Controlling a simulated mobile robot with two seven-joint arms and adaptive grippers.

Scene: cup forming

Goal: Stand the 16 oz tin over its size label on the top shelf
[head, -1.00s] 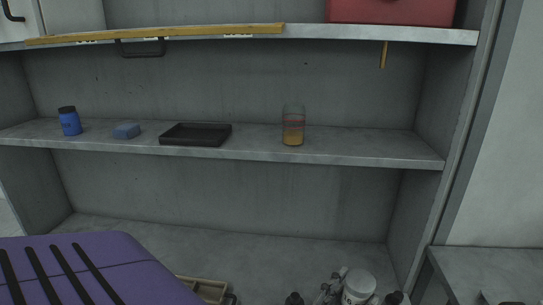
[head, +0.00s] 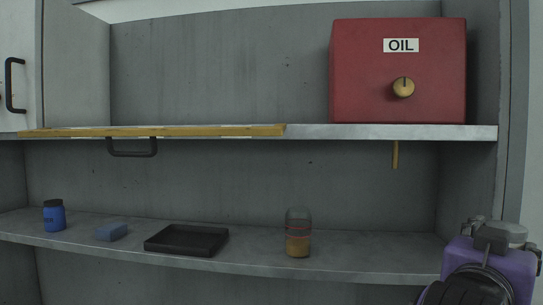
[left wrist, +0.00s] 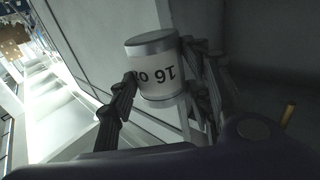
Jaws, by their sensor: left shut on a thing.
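The 16 oz tin (left wrist: 160,75) is white with a grey metal end, and its label reads upside down in the left wrist view. My left gripper (left wrist: 163,98) is shut on it, with a dark finger on either side. In the head view the tin's grey end (head: 512,232) shows at the lower right, held above my purple wrist, in front of the cabinet's right side and below the top shelf (head: 430,131). Pale labels (head: 236,137) lie along the top shelf's left half, partly hidden by a yellow strip; I cannot read them. My right gripper is out of view.
A red OIL box (head: 360,75) with a knob fills the top shelf's right end; its yellow spout (head: 395,155) hangs below. A yellow strip (head: 150,131) runs along the left front edge. The lower shelf holds a jar (head: 298,235), black tray (head: 187,240), blue block and bottle.

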